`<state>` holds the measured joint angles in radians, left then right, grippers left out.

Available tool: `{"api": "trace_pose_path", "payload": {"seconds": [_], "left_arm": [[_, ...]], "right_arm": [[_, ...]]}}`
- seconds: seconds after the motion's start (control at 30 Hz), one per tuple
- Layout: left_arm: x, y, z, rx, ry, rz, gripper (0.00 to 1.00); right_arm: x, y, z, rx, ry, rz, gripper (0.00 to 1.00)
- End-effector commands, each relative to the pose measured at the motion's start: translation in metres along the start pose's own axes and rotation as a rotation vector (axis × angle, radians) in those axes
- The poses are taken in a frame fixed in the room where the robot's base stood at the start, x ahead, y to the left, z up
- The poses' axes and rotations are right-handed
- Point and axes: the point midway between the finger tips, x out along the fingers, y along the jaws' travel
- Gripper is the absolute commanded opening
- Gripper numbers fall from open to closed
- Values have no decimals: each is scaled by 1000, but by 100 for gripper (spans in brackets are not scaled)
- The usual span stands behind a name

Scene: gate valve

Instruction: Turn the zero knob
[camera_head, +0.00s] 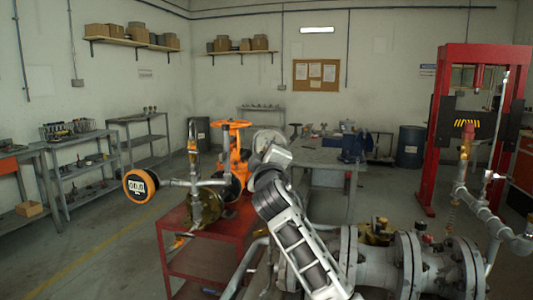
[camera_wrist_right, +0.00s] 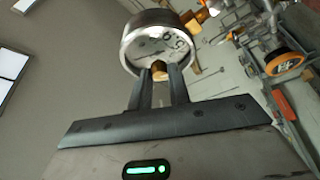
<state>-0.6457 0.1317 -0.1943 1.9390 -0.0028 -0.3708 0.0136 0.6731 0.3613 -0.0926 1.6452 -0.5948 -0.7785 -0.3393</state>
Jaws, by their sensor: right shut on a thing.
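A round dial gauge (camera_wrist_right: 158,42) with a silver rim and a pale face is in the upper middle of the right wrist view. In the head view the gauge (camera_head: 267,139) shows above the red cart, just beyond the end of my right arm. A small brass knob (camera_wrist_right: 159,70), which I take to be the zero knob, sticks out of the gauge's rim towards my right gripper (camera_wrist_right: 160,76). The two dark fingers are shut on this knob, one on each side. In the head view the fingertips are too small to make out. My left gripper is not in view.
A red cart (camera_head: 190,262) carries an orange valve (camera_head: 238,165) and brass fittings. Large grey flanged pipes (camera_head: 410,264) fill the lower right. A red press frame (camera_head: 432,150) stands behind.

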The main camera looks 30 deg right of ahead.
Motion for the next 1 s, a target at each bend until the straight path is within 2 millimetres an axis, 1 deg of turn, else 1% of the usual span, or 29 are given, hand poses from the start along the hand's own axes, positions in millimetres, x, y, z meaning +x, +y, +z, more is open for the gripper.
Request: {"api": "trace_pose_path", "payload": {"seconds": [0.4,0.43,0.47,0.5,0.73,0.83,0.93,1.0], "left_arm": [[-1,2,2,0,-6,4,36],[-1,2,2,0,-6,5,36],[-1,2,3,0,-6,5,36],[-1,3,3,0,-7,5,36],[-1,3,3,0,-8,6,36],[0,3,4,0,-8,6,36],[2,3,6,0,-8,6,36],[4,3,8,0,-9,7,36]], "right_arm": [[0,-1,1,-5,-2,-5,0],[0,-1,1,-5,-2,-5,27],[0,-1,1,-5,-2,-5,35],[0,-1,1,-5,-2,-5,40],[0,-1,0,-4,-1,-4,40],[-3,-1,0,-4,-1,-3,40],[-13,-2,0,-4,1,-3,40],[-25,-3,1,-2,1,-4,40]]}}
